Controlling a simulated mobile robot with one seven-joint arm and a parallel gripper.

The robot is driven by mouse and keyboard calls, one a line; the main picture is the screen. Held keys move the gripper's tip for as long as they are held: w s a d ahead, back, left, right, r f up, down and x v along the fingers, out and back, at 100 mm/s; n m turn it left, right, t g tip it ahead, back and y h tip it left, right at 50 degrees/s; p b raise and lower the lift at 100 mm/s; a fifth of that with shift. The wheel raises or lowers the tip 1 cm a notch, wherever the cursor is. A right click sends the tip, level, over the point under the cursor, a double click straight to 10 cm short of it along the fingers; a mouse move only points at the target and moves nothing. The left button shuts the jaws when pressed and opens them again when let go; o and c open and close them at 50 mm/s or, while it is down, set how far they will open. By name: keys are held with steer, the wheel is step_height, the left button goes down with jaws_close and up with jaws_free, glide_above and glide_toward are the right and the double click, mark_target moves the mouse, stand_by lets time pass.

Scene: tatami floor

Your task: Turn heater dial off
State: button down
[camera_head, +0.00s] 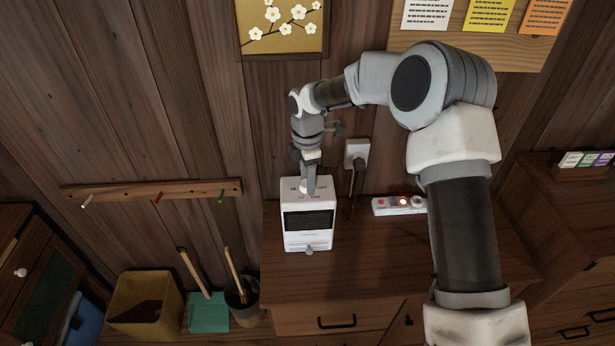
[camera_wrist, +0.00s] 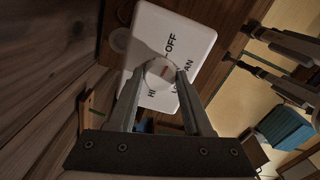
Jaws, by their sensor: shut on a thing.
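The white heater (camera_head: 291,228) stands on the wooden cabinet top, with a dark grille on its front. Its top also shows in the wrist view (camera_wrist: 190,38), printed OFF, HI, LO and FAN around a round white dial (camera_wrist: 160,68). My gripper (camera_head: 308,187) reaches down onto the heater's top from above. In the wrist view my gripper (camera_wrist: 157,88) has one finger on each side of the dial and is shut on it. The fingers partly cover the dial and the labels. I cannot tell which label the dial points to.
A power strip (camera_head: 391,206) with a lit red light lies right of the heater. A wall outlet (camera_head: 357,150) with a plug and dark cord is behind. A peg rail (camera_head: 150,191) runs along the wall at left. The cabinet top (camera_head: 375,250) in front is clear.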

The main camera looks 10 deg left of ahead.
steer(key=shift+n, duration=0.7)
steer(key=shift+c, duration=1.6)
jaws_free()
step_height(320, 180, up, 18)
steer(key=shift+f, duration=0.25)
